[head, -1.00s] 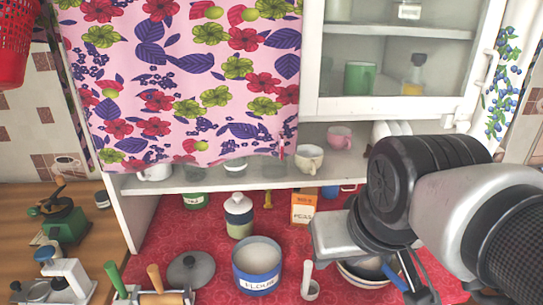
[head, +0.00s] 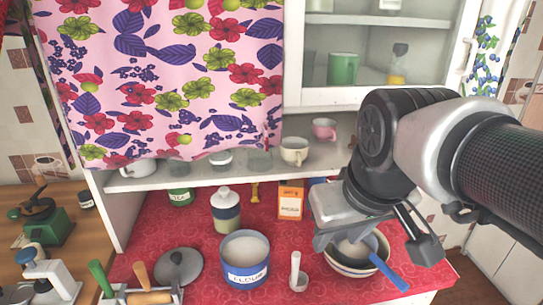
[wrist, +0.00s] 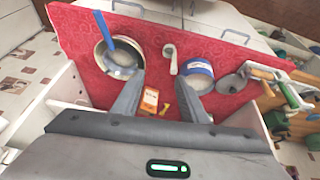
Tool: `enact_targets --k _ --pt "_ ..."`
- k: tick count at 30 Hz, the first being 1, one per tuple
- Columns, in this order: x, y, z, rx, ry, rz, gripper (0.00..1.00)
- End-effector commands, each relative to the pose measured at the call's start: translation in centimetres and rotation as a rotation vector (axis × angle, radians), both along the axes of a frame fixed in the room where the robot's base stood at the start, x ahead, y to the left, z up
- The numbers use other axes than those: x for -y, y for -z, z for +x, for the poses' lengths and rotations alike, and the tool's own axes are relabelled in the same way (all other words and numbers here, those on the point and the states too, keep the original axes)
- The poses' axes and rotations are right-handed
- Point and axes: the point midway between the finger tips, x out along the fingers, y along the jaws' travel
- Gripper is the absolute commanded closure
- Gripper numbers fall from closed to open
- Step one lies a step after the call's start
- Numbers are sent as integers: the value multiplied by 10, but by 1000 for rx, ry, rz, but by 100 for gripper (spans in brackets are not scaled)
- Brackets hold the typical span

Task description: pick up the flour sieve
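The flour sieve seems to be the blue-handled strainer (head: 385,268) with a grey round head, resting in a striped bowl (head: 333,262) at the right of the red counter. Its handle leans out over the bowl's rim, towards the front right. In the wrist view the sieve (wrist: 107,28) and bowl (wrist: 100,55) are at the upper left. My gripper (head: 372,240) is open and empty, above the bowl, and hides part of it in the head view. In the wrist view the fingertips (wrist: 160,92) are apart with nothing between them.
An orange box (head: 290,200) and a lidded jar (head: 226,212) are behind. A shelf (head: 215,178) with cups overhangs the counter's back.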

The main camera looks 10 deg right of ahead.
Motion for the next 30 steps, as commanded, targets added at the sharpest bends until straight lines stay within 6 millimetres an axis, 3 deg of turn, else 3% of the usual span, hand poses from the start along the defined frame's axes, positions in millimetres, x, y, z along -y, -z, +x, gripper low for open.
enact_targets --k 1,6,10,16,30 --pt "16 10 10 -50 -25 -27 61" --pt "82 20 32 -235 -122 -139 61" --pt "119 22 38 -340 -166 -195 61" --pt "135 35 39 -386 -185 -217 61" --pt "152 128 45 -383 -184 -215 61"
